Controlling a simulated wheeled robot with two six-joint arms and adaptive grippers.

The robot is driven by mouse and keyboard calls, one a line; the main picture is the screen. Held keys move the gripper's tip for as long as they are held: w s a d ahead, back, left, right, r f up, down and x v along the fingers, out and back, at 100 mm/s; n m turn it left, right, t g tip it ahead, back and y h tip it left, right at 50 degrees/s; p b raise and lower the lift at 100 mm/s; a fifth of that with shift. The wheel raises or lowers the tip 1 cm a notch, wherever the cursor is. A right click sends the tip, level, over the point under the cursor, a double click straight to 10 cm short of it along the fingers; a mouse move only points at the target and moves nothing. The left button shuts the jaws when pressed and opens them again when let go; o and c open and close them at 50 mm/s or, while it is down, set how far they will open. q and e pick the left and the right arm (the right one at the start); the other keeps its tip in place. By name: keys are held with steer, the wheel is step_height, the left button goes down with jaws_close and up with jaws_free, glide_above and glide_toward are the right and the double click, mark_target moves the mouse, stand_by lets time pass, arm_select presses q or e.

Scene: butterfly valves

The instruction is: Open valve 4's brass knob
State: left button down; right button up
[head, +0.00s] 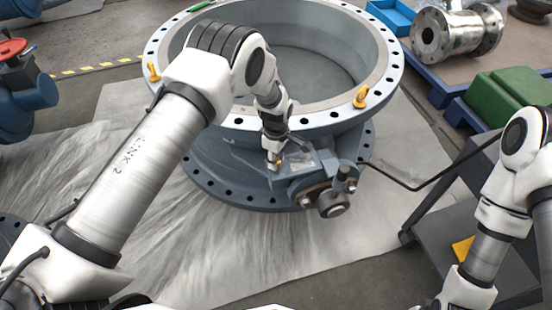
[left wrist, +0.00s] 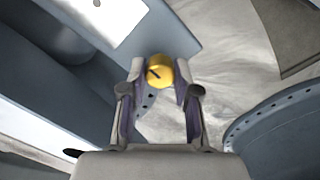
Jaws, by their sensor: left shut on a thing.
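The brass knob (left wrist: 160,70) is a round yellow cap with a dark slot mark, between the fingertips in the left wrist view. My left gripper (left wrist: 159,80) is shut on it, one finger on each side. In the head view the left gripper (head: 275,161) reaches down to the near side of the large blue-grey valve (head: 230,165), and only a small yellow bit shows there. I cannot read a number on the valve. My right gripper is out of view; only my right arm shows at the lower right.
The valve's wide ring flange carries yellow lifting eyes (head: 361,96). A dark gearbox shaft (head: 333,203) sticks out close to the right of my left gripper. A dark stepped stand (head: 470,220) is at the right. The grey sheet (head: 250,250) in front is clear.

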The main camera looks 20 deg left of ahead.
arm_select(q)
steer(key=c, duration=0.8)
jaws_free()
steer(key=shift+c, duration=0.2)
step_height(320, 180, up, 12)
